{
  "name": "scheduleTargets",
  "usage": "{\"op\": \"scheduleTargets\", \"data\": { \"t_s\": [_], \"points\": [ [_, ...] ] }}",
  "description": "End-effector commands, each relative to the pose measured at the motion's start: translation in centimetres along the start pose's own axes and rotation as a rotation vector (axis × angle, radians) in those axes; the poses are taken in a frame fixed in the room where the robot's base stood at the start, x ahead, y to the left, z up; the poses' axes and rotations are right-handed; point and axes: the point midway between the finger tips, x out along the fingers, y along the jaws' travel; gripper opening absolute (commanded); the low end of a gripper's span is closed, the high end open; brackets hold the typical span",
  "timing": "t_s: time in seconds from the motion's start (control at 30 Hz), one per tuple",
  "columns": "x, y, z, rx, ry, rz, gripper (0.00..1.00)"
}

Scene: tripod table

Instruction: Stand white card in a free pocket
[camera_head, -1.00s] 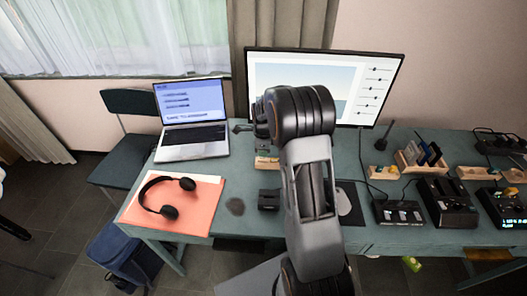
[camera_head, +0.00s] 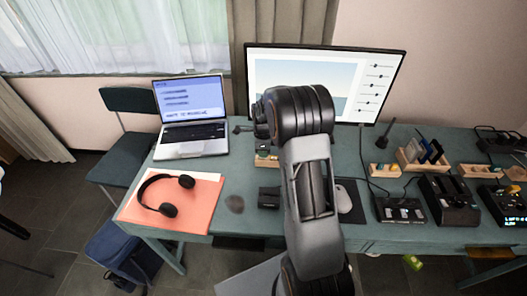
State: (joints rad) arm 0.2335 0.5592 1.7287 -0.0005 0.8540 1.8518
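A wooden rack (camera_head: 411,163) stands at the back right of the desk with several thin upright cards in it, blue and dark ones among them. I cannot pick out the white card with certainty, and the rack's pockets are too small to tell which are free. My arm rises in the middle of the picture and hides part of the desk and monitor. My gripper does not show.
A monitor (camera_head: 382,88), laptop (camera_head: 190,120) and headphones (camera_head: 166,205) on an orange sheet (camera_head: 198,221) stand on the teal desk (camera_head: 250,170). Black devices (camera_head: 401,211) and cables crowd the right. Small wooden trays (camera_head: 384,171) flank the rack. A mouse (camera_head: 344,203) lies beside my arm.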

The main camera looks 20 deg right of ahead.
Motion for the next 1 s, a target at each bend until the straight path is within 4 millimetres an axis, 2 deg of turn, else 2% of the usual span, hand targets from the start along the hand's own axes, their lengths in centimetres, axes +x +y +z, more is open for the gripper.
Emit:
{"op": "scheduleTargets", "data": {
  "t_s": [0.53,0.6,0.83,1.0],
  "points": [
    [1.4,0.0,0.0,0.000,0.000,0.000,0.00],
    [1.3,0.0,0.0,0.000,0.000,0.000,0.09],
    [1.3,0.0,0.0,0.000,0.000,0.000,0.31],
    [1.3,0.0,0.0,0.000,0.000,0.000,0.32]
  ]
}}
